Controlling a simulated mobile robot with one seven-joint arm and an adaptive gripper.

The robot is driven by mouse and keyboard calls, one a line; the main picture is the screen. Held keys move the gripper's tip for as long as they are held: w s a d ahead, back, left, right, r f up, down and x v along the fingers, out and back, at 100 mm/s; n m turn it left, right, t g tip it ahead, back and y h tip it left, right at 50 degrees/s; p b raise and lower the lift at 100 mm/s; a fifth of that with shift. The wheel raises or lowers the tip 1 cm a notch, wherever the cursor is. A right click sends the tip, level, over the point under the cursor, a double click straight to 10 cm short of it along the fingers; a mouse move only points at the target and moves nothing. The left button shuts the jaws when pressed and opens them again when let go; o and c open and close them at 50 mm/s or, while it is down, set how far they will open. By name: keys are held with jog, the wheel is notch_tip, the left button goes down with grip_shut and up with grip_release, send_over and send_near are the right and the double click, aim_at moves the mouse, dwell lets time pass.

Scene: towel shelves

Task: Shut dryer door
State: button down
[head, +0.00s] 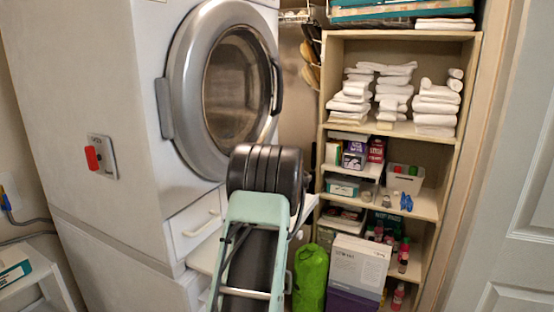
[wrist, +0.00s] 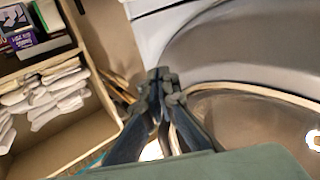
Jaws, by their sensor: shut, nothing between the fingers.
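The dryer (head: 100,80) stands at the left in the head view. Its round silver door (head: 187,60) has a dark glass window (head: 236,85), a hinge (head: 164,108) at the left and a dark handle (head: 277,87) at the right. The door looks flat or nearly flat against the front; I cannot tell whether it is latched. In the wrist view, my gripper (wrist: 161,76) is shut and empty, its fingertips beside the silver door rim (wrist: 220,45). I cannot tell whether they touch it. My arm hides the gripper in the head view.
An open shelf (head: 397,34) with white towels (head: 436,105), boxes and bottles stands right of the dryer. A green bag (head: 310,278) and a white box (head: 358,266) stand below. A white panelled door (head: 515,160) bounds the right side.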

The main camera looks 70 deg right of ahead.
jog(key=v, duration=0.7)
jog(key=shift+s, duration=0.2)
jog(key=shift+w, duration=0.1)
